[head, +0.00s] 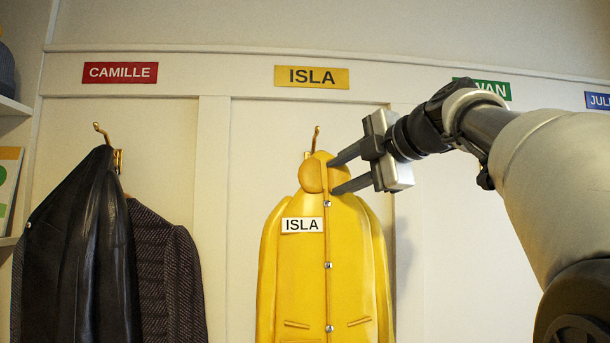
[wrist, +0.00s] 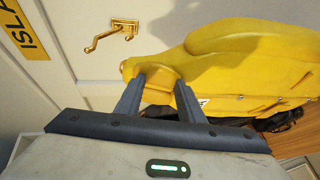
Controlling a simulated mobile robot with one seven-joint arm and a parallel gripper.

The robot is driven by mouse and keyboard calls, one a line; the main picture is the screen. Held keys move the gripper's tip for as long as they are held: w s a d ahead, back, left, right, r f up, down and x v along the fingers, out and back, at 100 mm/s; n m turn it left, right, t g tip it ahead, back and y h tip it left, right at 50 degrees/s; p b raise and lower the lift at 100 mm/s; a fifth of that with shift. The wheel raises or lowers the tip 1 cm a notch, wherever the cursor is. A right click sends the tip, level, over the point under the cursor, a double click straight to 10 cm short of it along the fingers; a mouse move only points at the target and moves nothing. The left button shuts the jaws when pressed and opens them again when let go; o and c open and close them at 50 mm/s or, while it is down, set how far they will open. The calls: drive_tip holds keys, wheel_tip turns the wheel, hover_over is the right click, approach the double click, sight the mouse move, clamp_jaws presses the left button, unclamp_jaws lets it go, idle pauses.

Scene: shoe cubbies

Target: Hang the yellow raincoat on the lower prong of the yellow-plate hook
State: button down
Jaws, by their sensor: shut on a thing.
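The yellow raincoat (head: 325,250) with an ISLA name patch hangs upright from my gripper (head: 332,178) in the head view. My gripper is shut on its top, near the collar; the wrist view also shows the raincoat (wrist: 235,65) between the fingers (wrist: 160,82). The yellow ISLA plate (head: 312,77) is on the wall above. Below it is a brass hook (head: 317,136); in the head view only its upper prong shows, and the raincoat hides the rest. In the wrist view the hook (wrist: 112,32) stands on the wall, apart from the raincoat's top.
At left, a black leather coat (head: 75,240) and a dark woven jacket (head: 160,260) hang below the red CAMILLE plate (head: 120,72). A vertical divider (head: 211,190) separates that bay from this one. A green plate (head: 492,88) is at right, partly behind my arm.

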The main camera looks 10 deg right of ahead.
drive_tip(key=w+f+p, duration=0.1)
drive_tip(key=w+p, duration=0.1)
drive_tip(key=w, duration=0.9)
drive_tip(key=shift+f, duration=0.2)
idle(0.6)
idle(0.5)
drive_tip(key=c, duration=1.1)
unclamp_jaws()
drive_tip(key=shift+f, duration=0.15)
drive_tip(key=shift+f, duration=0.2)
drive_tip(key=b+v, duration=0.3)
drive_tip(key=v, duration=1.4)
drive_tip(key=shift+s+r, duration=0.3)
drive_tip(key=shift+r, duration=0.1)
